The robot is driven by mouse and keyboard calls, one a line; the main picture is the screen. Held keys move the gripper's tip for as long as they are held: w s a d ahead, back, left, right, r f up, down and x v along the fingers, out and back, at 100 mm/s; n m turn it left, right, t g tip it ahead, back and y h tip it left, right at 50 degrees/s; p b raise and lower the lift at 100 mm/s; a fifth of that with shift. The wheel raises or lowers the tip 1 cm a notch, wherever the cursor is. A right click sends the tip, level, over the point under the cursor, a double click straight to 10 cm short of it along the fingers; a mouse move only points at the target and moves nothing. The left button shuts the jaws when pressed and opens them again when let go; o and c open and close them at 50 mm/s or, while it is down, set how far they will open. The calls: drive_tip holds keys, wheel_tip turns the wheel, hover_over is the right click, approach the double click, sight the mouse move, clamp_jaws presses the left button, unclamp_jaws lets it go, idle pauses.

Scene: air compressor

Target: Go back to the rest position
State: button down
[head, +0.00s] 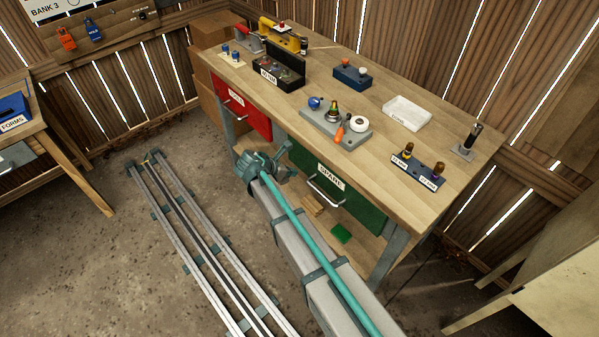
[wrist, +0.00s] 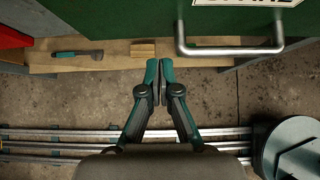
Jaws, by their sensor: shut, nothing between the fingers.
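My gripper (wrist: 158,82) is shut and empty in the wrist view, its two teal-tipped fingers together. It is just in front of the workbench's lower shelf (wrist: 115,60), beside the left end of the green drawer's handle (wrist: 230,48). It does not appear to touch the handle. In the head view my arm's end is low beside the bench, in front of the green drawer (head: 368,205) marked SPARE. The fingers are hard to make out there.
The workbench top (head: 300,100) holds several fixtures, a white tray (head: 407,112) and a two-post block (head: 418,172). The red drawer (head: 243,108) is at left. A wood block (wrist: 142,49) and a teal-handled tool (wrist: 78,53) lie on the shelf. Floor rails (head: 205,250) run alongside.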

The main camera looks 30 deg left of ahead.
drive_tip(key=s+r+m+g+b, duration=0.1)
drive_tip(key=s+m, duration=0.5)
drive_tip(key=s, duration=0.1)
drive_tip(key=s+d+f+m+g, duration=0.2)
drive_tip(key=d+f+m, duration=0.35)
drive_tip(key=d, duration=0.45)
drive_tip(key=s+d+f+m+g, duration=0.2)
drive_tip(key=d+f+m+g, duration=0.15)
drive_tip(key=d+f, duration=0.55)
drive_tip(key=s+d+f+m+g, duration=0.15)
drive_tip(key=d+f+m, duration=0.4)
drive_tip(key=d, duration=0.65)
drive_tip(key=s+d+f+m+g+y, duration=0.1)
drive_tip(key=s+d+f+m+g, duration=0.1)
drive_tip(key=s+d+m, duration=0.2)
drive_tip(key=s+d+f+m+g+y, duration=0.1)
drive_tip(key=s+d+f+m+g, duration=0.1)
drive_tip(key=s+d, duration=0.8)
drive_tip(key=s+d+f+m+g, duration=0.3)
drive_tip(key=s+d+m, duration=0.3)
drive_tip(key=d, duration=0.6)
drive_tip(key=shift+s+d+y, duration=0.15)
drive_tip(key=shift+s+y, duration=0.25)
drive_tip(key=shift+s, duration=0.6)
